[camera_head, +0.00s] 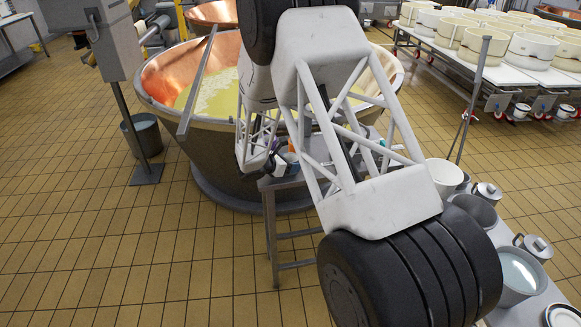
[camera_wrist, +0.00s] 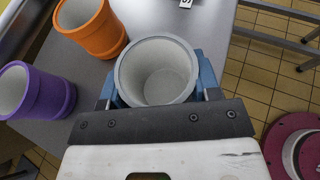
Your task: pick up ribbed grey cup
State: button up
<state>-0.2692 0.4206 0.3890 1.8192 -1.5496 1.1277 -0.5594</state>
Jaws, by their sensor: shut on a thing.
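The grey cup (camera_wrist: 157,72) shows in the wrist view, upright with its pale, empty inside facing the camera. My gripper (camera_wrist: 157,88) has its blue fingers on the left and right sides of this cup and is shut on it. The cup's ribs are hard to make out from this angle. The cup appears over the grey table (camera_wrist: 105,130); I cannot tell whether it still touches it.
In the head view a copper vat (camera_head: 165,80) stands behind the arm. Pots and buckets (camera_head: 520,275) line a surface at right. Tiled floor (camera_head: 100,230) is open at left.

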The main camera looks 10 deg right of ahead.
aim_at(291, 156)
jog(key=shift+r, duration=0.2)
jog(key=shift+r, duration=0.55)
jog(key=shift+s+r, duration=0.2)
jog(key=shift+r, duration=0.35)
jog(key=shift+s+r, duration=0.2)
jog(key=shift+r, duration=0.35)
jog(key=s+d+r, duration=0.1)
jog(key=s, duration=1.4)
jog(key=shift+r, duration=0.2)
jog(key=shift+d, duration=0.1)
